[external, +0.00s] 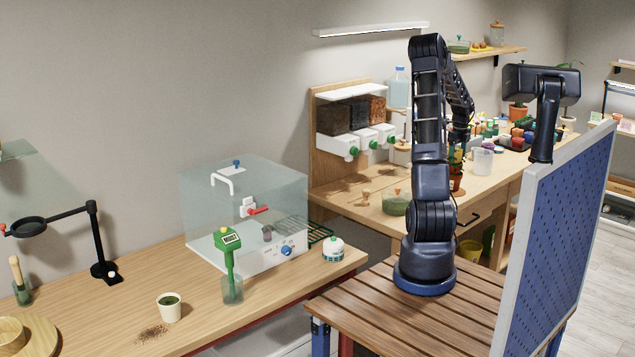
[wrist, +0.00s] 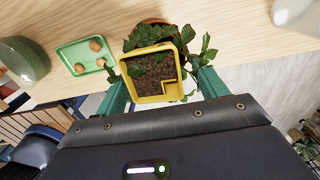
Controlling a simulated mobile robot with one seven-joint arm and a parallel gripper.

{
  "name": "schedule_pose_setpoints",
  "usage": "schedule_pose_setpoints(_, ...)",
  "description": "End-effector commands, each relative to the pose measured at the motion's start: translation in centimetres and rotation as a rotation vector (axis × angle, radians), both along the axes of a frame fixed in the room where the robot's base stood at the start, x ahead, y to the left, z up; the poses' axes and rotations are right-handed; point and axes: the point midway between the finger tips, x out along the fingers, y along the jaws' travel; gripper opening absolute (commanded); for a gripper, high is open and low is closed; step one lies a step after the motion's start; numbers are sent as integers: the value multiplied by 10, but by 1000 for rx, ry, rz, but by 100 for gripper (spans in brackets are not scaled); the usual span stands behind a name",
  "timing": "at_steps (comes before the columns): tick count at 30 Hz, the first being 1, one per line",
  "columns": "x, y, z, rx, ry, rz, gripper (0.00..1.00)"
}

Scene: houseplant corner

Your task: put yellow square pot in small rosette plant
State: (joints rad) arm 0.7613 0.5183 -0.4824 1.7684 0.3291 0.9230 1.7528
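The yellow square pot (wrist: 127,88), with dark soil inside, is between my gripper's two green fingers in the wrist view. My gripper (wrist: 162,80) has its fingers far apart, one on each side of the pot. The left finger is close against it and a narrow gap seems to show at the right; contact is unclear. In the external view my gripper (external: 459,138) hangs over the bench at a terracotta potted plant (external: 457,184); I cannot make out the yellow square pot there. I cannot identify the small rosette plant with certainty.
Green leaves (wrist: 194,45) and an orange rim crowd around the pot. A green tray (wrist: 70,50) with small brown items lies to its left, and a green glass bowl (wrist: 22,60) is farther left.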

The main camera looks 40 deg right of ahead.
Motion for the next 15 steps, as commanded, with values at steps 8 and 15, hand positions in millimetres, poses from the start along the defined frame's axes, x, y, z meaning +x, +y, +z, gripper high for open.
schedule_pose_setpoints(8, 0, 0, 2, -1, 0, 0, 72)
schedule_pose_setpoints(15, 0, 0, 32, -3, -1, 0, 72)
